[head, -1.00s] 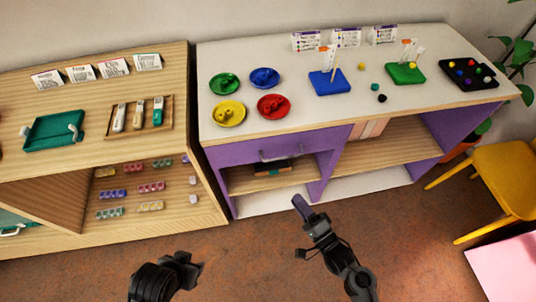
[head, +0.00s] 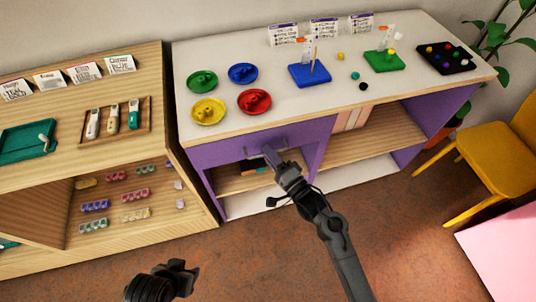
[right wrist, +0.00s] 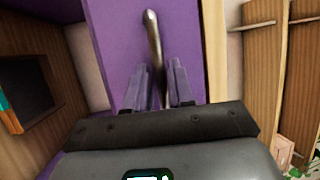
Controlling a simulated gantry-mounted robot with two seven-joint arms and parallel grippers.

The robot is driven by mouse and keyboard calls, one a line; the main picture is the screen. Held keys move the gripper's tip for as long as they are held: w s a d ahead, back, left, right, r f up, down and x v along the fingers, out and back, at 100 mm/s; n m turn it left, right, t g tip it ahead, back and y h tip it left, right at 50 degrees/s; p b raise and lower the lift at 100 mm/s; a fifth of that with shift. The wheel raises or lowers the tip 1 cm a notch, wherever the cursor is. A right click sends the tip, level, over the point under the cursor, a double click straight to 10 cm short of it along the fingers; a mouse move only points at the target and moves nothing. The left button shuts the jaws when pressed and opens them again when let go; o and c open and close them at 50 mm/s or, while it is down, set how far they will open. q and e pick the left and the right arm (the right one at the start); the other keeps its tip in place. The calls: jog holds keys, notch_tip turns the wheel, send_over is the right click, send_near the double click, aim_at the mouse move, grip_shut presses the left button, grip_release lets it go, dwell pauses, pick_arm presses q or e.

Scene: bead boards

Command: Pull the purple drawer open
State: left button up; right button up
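The purple drawer (head: 225,147) is under the white tabletop on the left side of the purple unit, and its front looks shut. Its silver handle (right wrist: 154,42) runs between the two fingers of my right gripper (right wrist: 160,80) in the right wrist view. The fingers stand apart on either side of the handle, with a small gap showing. In the head view my right gripper (head: 269,152) is at the drawer front and hides part of the handle. My left gripper (head: 188,275) is low over the floor, away from the unit; its fingers are unclear.
Coloured plates (head: 208,111) and bead boards (head: 310,74) stand on the tabletop above. An open shelf lies below the drawer. A wooden cabinet (head: 140,60) adjoins on the left; a yellow chair (head: 495,155) stands right. The floor (head: 230,260) in front is clear.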

jog(key=shift+w+a+r, duration=0.1)
jog(key=shift+w+a, duration=0.15)
jog(key=shift+w, duration=0.05)
grip_shut()
